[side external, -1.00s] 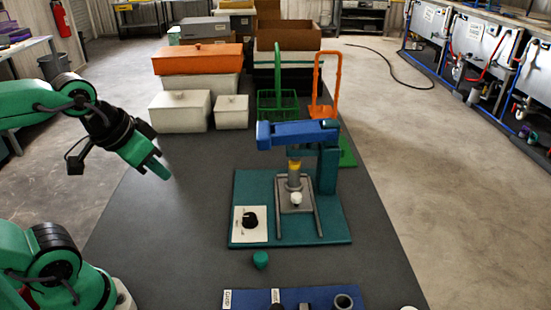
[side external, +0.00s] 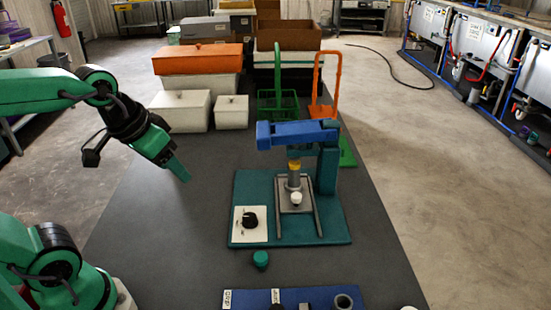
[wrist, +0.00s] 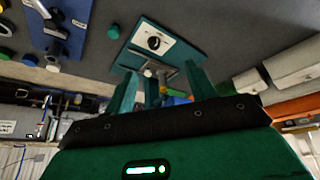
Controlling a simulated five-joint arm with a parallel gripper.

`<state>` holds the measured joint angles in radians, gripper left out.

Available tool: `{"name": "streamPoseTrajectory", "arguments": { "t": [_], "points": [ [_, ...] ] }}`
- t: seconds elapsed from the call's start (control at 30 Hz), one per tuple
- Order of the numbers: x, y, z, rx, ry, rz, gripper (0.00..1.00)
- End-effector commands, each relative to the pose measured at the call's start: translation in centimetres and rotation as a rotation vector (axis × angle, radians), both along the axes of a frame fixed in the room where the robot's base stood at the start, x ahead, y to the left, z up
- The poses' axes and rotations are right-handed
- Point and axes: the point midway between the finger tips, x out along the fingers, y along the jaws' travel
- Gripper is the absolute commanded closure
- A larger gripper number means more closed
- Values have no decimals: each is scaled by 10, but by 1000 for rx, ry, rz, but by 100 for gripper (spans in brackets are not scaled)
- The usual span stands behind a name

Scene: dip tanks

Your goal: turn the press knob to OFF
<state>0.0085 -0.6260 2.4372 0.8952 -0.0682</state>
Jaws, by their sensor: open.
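The press knob (side external: 250,219) is a round black dial on a white plate (side external: 239,237), at the left of the press's teal base (side external: 335,232). The knob also shows in the wrist view (wrist: 154,42), with a pale mark on it. Labels on the plate are too small to read, so I cannot tell its setting. The press (side external: 297,134) has a blue top arm and a grey column with a white ball under it. My gripper (side external: 182,177) is open and empty, above the table, left of the knob and apart from it. Its two fingers show in the wrist view (wrist: 161,88).
A small green cap (side external: 260,260) lies in front of the base. A blue board (side external: 250,298) with labels and fittings is at the front edge. White boxes (side external: 180,112), a green rack (side external: 277,105) and an orange rack (side external: 322,110) stand behind. The table left of the base is clear.

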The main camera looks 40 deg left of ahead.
Motion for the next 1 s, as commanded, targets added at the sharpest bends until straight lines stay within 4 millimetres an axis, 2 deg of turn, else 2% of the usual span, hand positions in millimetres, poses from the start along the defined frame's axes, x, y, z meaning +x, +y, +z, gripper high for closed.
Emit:
{"name": "streamPoseTrajectory", "arguments": {
  "t": [0.47, 0.77, 1.0],
  "points": [
    [70, -9, -29, -65, 171, 162, 45],
    [113, -16, -65, -89, 275, 273, 45],
    [143, -23, -104, -96, 356, 363, 45]
  ]
}}
